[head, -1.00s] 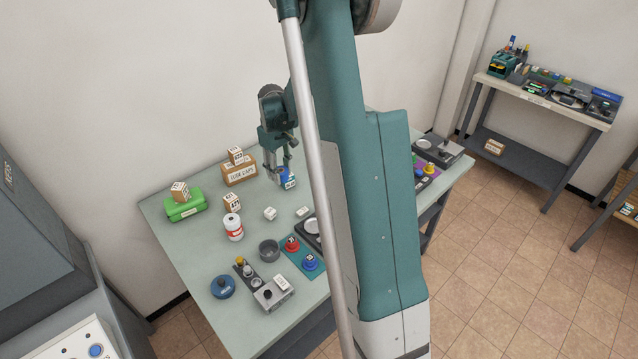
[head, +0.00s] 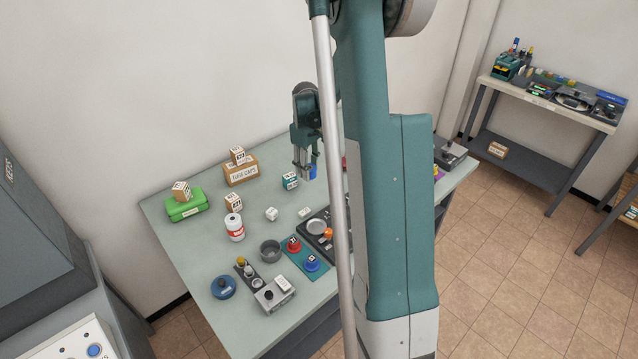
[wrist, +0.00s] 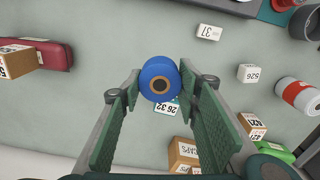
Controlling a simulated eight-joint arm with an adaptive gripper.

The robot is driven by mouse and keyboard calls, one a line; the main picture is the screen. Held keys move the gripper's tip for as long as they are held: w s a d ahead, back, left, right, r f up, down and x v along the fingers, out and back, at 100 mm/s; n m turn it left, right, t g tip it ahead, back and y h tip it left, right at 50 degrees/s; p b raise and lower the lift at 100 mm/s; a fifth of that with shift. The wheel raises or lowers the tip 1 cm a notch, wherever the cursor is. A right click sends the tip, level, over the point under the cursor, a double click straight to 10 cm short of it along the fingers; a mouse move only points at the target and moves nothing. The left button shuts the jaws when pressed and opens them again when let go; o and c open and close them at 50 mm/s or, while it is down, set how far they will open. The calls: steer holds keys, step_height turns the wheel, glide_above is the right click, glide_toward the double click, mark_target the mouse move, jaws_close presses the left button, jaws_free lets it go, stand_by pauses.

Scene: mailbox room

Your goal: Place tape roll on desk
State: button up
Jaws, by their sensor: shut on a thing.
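The tape roll is a blue ring with an orange-brown core. In the wrist view the tape roll (wrist: 160,79) sits between the fingertips of my gripper (wrist: 160,82), which is shut on it. In the head view a blue part of the roll (head: 312,173) shows at the tip of my gripper (head: 306,172), near the right of the visible desk. The grey-green desk (head: 190,245) lies below. The roll appears to be held above the desk; the exact gap cannot be told.
A small teal-and-white box (head: 290,181) stands just left of my gripper. White cubes (head: 271,214), a red-and-white bottle (head: 235,228), a green case (head: 185,206) and a tube caps box (head: 240,171) stand further left. A dark red case (wrist: 45,55) lies at left in the wrist view.

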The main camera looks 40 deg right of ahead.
glide_above(309, 194)
steer(key=shift+f+b, duration=0.4)
steer(key=shift+f, duration=2.7)
steer(key=shift+f, duration=1.9)
steer(key=shift+f+b, duration=0.15)
steer(key=shift+b, duration=0.25)
steer(key=o, duration=0.9)
step_height(309, 194, up, 12)
steer(key=shift+r+p, duration=0.2)
steer(key=shift+p, duration=0.65)
